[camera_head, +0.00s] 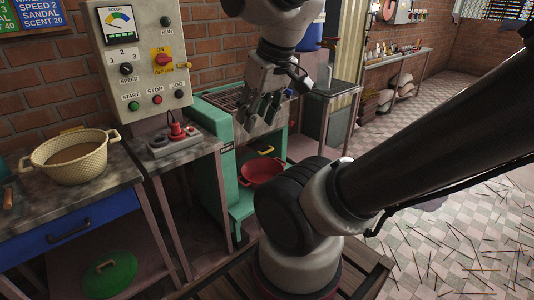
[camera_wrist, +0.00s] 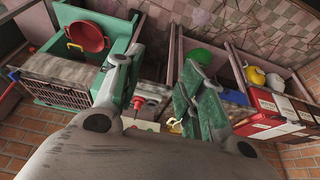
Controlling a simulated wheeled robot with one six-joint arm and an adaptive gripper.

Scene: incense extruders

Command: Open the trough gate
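The green extruder machine (camera_head: 228,165) stands in the middle of the head view, with a grated trough (camera_head: 226,97) on top. A small yellow handle (camera_head: 264,151) is on its front, above a red basin (camera_head: 262,171). The wrist view also shows the yellow handle (camera_wrist: 74,46), the red basin (camera_wrist: 88,36) and the trough grate (camera_wrist: 60,92) at the left. I cannot clearly make out the gate itself. My gripper (camera_head: 258,110) hangs in front of the machine's top. In the wrist view my gripper (camera_wrist: 156,75) has its fingers spread, with nothing held between them.
A control panel (camera_head: 138,50) stands left of the machine, above a small pedestal with a red-knobbed device (camera_head: 176,132). A basket (camera_head: 75,155) sits on the left table. A dark side table (camera_head: 340,86) stands to the right. The tiled floor at right carries scattered sticks.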

